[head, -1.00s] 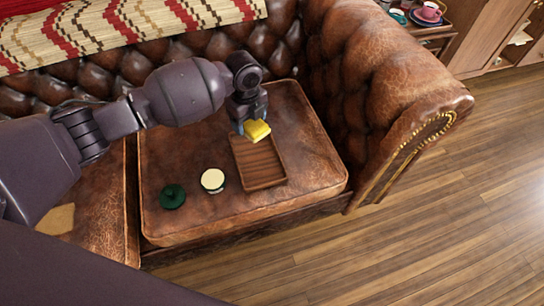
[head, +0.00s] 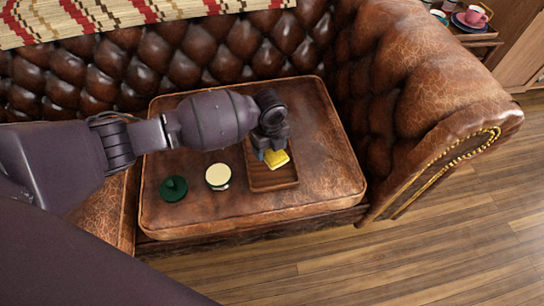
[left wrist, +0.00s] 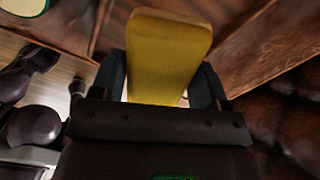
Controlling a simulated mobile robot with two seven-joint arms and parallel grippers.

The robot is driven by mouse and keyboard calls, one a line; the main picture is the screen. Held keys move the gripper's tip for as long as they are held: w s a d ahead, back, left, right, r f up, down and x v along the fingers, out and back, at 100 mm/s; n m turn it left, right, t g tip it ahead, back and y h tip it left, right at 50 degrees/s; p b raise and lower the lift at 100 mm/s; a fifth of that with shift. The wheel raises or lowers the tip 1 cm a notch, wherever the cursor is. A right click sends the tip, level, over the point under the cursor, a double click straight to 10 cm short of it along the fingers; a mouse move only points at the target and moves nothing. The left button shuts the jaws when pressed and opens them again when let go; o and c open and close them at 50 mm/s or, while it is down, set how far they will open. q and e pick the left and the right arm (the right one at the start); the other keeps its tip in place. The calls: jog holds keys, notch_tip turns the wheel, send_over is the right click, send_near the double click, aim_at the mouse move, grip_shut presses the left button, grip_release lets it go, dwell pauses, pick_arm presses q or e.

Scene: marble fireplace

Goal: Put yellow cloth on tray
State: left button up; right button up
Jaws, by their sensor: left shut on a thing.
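The yellow cloth (head: 277,159) is a small folded block held in my left gripper (head: 268,154). It also fills the space between the fingers in the left wrist view (left wrist: 166,52). My left gripper is shut on it. The brown wooden tray (head: 272,183) lies on the leather sofa seat, and the cloth is over its far part. I cannot tell whether the cloth touches the tray's floor. My right gripper is not in view.
A dark green lid (head: 173,188) and a round container with a cream top (head: 218,176) stand left of the tray. The sofa's armrest (head: 425,110) rises at the right. A side table with cups (head: 474,17) is at the top right.

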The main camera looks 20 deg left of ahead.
aim_at(270, 155)
pick_arm(q)
jog(key=shift+f, duration=0.15)
notch_tip(270, 155, down, 3)
jog(key=shift+s+f+b, duration=0.1)
jog(key=shift+s+b, duration=0.05)
jog(key=shift+b, duration=0.45)
notch_tip(270, 155, down, 3)
jog(key=shift+r+b, duration=0.2)
jog(key=shift+b, duration=0.3)
jog(key=shift+w+r, duration=0.2)
jog(key=shift+r, duration=0.05)
jog(key=shift+f, duration=0.15)
jog(key=o, duration=0.9)
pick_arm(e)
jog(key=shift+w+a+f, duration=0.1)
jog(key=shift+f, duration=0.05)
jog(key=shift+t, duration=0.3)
